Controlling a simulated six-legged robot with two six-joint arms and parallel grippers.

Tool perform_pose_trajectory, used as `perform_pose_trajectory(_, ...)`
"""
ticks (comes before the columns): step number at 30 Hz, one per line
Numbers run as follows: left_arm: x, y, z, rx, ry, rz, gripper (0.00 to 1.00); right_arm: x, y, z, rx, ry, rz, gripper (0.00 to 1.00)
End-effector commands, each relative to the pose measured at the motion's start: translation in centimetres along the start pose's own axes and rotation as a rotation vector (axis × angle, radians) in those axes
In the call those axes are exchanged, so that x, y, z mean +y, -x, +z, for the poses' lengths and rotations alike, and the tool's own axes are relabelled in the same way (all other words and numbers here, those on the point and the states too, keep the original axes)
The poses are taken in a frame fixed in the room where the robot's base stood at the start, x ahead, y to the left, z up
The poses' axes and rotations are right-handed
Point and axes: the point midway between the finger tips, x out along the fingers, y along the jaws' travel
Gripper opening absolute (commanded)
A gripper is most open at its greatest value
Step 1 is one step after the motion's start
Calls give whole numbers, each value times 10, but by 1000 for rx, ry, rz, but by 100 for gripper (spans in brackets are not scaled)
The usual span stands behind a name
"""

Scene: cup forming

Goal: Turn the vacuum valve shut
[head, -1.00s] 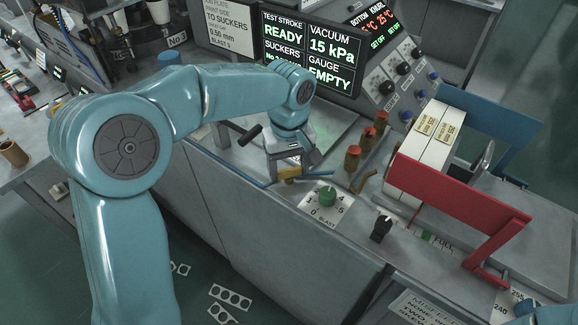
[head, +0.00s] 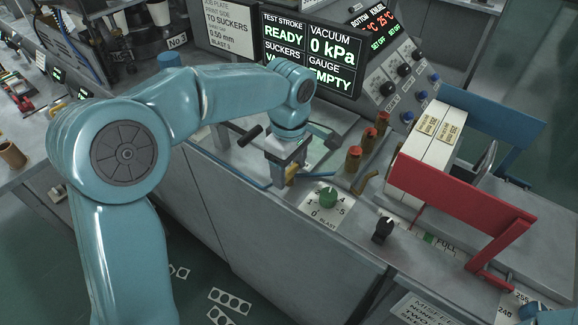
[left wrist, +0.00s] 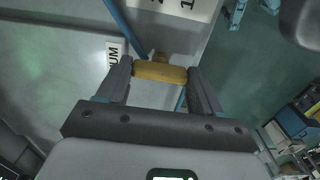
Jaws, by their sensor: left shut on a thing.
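The vacuum valve's yellow handle (left wrist: 160,73) lies between the two fingers of my left gripper (left wrist: 160,78) in the left wrist view, with a finger against each end. In the head view my left gripper (head: 288,176) points down at the bench edge, left of the green blast knob. Only a sliver of the yellow handle (head: 291,172) shows there; the gripper hides the rest. The display (head: 310,52) reads vacuum 0 kPa. A partly covered label ending in "UM" (left wrist: 114,53) sits beside the handle. My right gripper is not in view.
The green blast knob (head: 328,197) stands on a numbered plate just right of the gripper. Several brown-capped posts (head: 353,158), a black knob (head: 382,229) and a red frame (head: 455,195) stand further right. A blue pipe runs along the bench edge.

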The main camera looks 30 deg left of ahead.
Motion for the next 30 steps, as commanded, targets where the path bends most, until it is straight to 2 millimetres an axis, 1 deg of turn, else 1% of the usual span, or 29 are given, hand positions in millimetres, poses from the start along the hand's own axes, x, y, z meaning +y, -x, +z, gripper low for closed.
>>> perform_pose_trajectory(14,1,2,0,0,15,5,35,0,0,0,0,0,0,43)
perform_pose_trajectory(15,1,2,0,0,15,5,76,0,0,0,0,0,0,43)
perform_pose_trajectory(16,1,2,0,0,15,5,85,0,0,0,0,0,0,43)
perform_pose_trajectory(17,1,2,0,0,15,5,92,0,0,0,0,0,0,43)
perform_pose_trajectory(26,0,2,0,0,13,3,92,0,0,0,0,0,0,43)
perform_pose_trajectory(29,1,10,0,0,12,4,92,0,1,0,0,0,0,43)
perform_pose_trajectory(30,1,17,0,0,12,7,92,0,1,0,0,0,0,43)
